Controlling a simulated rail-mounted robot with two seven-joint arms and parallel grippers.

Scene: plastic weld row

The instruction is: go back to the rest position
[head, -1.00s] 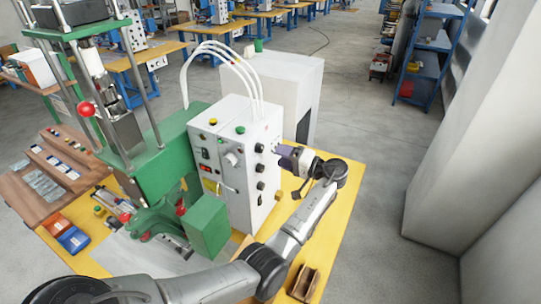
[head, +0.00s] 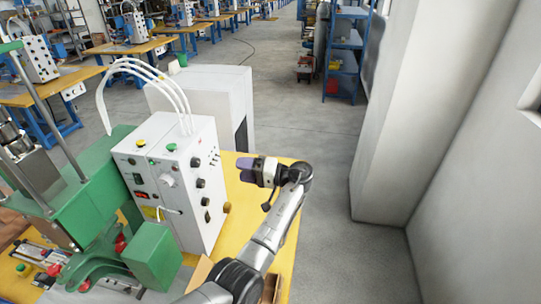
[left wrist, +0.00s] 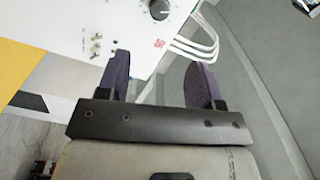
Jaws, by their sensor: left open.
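My left gripper (head: 250,167) is open and empty in the head view, just right of the white control box. In the left wrist view its two purple fingers (left wrist: 160,82) stand wide apart with nothing between them. The white control box (head: 183,190) has knobs and buttons on its faces and stands on the yellow table (head: 283,225). The box also fills the upper part of the left wrist view (left wrist: 100,25). The fingertips are apart from the box's side in the head view. My right gripper is not in view.
The green welding machine (head: 150,255) stands left of the box. A white cabinet (head: 205,95) is behind it, with white hoses (head: 150,72) looping above. A wooden holder (head: 272,288) lies at the table's front. A wall pillar (head: 400,120) stands at right, with open floor between.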

